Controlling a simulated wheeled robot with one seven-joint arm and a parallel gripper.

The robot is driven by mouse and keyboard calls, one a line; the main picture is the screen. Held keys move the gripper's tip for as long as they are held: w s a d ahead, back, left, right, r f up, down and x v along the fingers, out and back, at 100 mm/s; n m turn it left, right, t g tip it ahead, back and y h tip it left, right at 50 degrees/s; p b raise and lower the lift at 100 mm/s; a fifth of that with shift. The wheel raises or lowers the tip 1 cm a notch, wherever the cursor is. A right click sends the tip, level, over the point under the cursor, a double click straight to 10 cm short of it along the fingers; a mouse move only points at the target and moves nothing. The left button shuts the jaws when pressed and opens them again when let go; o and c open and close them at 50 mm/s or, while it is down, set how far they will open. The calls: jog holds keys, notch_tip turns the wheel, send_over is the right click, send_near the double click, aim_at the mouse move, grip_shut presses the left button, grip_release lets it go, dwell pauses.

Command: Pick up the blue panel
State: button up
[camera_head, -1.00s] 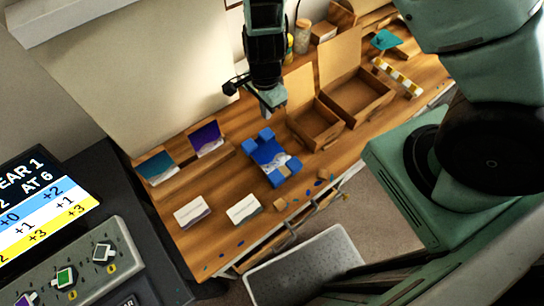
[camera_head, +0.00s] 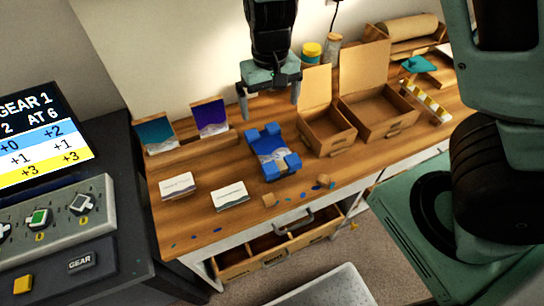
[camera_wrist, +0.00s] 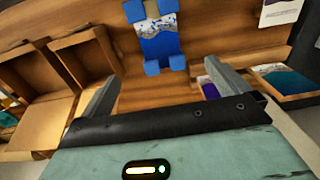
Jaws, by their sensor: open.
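A blue panel with white wave-like bands (camera_head: 268,147) lies flat on the wooden bench, with blue blocks at its corners. It also shows in the wrist view (camera_wrist: 158,46), beyond my fingers. My gripper (camera_head: 269,108) is open and empty, fingers pointing down, above and behind this panel in the head view. A blue-violet panel (camera_head: 210,118) leans upright in a wooden rack to its left, beside a teal panel (camera_head: 157,133). In the wrist view the violet panel (camera_wrist: 210,90) is partly hidden by my right-hand finger.
Two open cardboard boxes (camera_head: 328,130) (camera_head: 376,112) stand right of the blue panel. Two white cards (camera_head: 177,186) (camera_head: 229,196) lie at the front left. Small wooden blocks and chips lie along the front edge. An open drawer (camera_head: 270,247) juts out below. A control console (camera_head: 60,225) stands left.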

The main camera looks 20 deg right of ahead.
send_over(272, 149)
notch_tip(272, 149, down, 10)
jog(key=shift+w+a+f+b, duration=0.1)
jog(key=shift+w+b, duration=0.05)
jog(key=shift+b, duration=0.15)
jog(key=shift+f, duration=2.65)
jog(key=c, duration=0.9)
